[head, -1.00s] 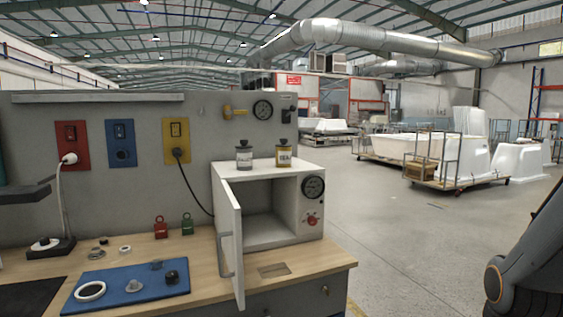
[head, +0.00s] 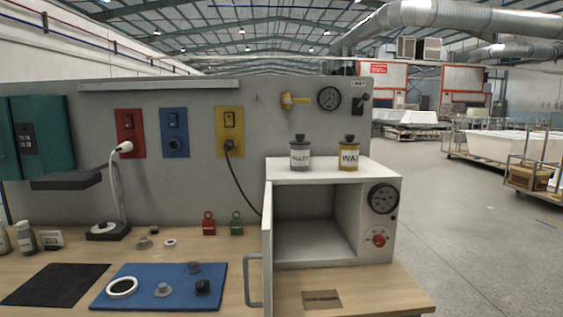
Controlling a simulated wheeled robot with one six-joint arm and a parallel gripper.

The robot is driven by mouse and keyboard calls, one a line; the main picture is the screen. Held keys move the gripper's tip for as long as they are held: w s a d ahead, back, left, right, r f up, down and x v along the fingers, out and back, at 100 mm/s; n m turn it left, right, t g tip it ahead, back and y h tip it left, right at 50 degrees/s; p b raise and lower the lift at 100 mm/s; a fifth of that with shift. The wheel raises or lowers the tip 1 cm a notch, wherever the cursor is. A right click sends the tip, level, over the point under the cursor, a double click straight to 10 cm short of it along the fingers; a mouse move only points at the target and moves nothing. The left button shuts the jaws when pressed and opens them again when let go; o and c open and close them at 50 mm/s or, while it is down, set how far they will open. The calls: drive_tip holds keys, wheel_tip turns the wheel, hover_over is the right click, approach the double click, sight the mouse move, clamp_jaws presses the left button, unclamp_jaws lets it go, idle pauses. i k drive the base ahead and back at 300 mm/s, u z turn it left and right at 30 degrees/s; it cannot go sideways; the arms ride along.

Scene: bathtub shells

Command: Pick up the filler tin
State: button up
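The filler tin (head: 300,154) is a grey tin with a dark knobbed lid and a white label, of which "ILLE" can be read. It stands upright on top of the white cabinet (head: 330,172), toward its left side. A yellow tin labelled "WAX" (head: 349,154) stands to its right, apart from it. My gripper is not in view, so I cannot see whether it is open or shut.
The cabinet door (head: 267,250) stands open toward me, and the inside looks empty. A blue mat (head: 215,285) with small parts lies on the bench to the left. A lamp (head: 118,190) stands behind it. Open floor (head: 460,235) lies to the right.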

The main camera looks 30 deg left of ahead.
sight(300, 155)
drive_tip(key=u, duration=0.5)
drive_tip(key=i, duration=0.5)
drive_tip(key=u, duration=0.65)
